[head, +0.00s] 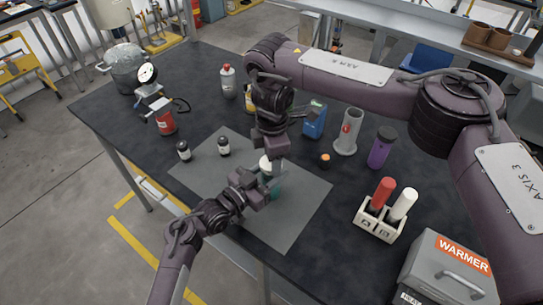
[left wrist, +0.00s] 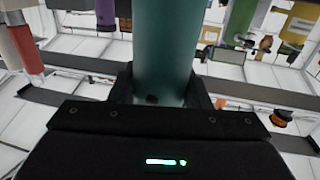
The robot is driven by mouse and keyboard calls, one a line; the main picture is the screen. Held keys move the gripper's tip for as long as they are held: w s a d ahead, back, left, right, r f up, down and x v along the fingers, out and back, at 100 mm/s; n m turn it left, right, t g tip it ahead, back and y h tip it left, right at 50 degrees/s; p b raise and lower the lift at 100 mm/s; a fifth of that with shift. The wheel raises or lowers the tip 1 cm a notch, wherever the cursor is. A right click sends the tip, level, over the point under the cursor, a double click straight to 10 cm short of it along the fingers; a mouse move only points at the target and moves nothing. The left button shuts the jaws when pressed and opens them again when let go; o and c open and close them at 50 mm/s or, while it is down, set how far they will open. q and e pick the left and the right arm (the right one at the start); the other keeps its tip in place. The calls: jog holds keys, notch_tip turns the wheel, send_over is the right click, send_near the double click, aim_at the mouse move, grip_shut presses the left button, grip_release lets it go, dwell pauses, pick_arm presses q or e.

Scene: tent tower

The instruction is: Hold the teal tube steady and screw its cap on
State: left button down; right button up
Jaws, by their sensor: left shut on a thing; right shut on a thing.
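The teal tube (head: 276,187) stands upright over the grey mat, and it fills the middle of the left wrist view (left wrist: 166,50). My left gripper (head: 262,188) comes in from the lower left and is shut on the tube's side. My right gripper (head: 268,156) points down from above, directly over the tube. It is shut on a pale cap (head: 265,164), mostly covered by the fingers, at the tube's top. I cannot tell whether the cap's thread is engaged or how tight it is.
The grey mat (head: 290,228) has free room in front. Two small dark bottles (head: 184,151) (head: 224,147) stand left. A rack (head: 380,222) with red and white tubes, a purple bottle (head: 381,150), a small orange-topped item (head: 325,160) and a warmer box (head: 445,272) stand right.

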jog(key=m, duration=0.4)
jog(key=shift+m, duration=0.3)
jog(key=m, duration=1)
jog(key=shift+s+m, duration=0.1)
jog(key=shift+m, duration=0.3)
jog(key=m, duration=0.4)
jog(key=shift+a+m, duration=0.1)
jog(key=shift+m, duration=0.2)
jog(key=m, duration=0.6)
jog(key=o, duration=0.9)
jog(key=shift+o, duration=0.2)
jog(key=shift+a, duration=0.1)
jog(key=shift+c, duration=0.4)
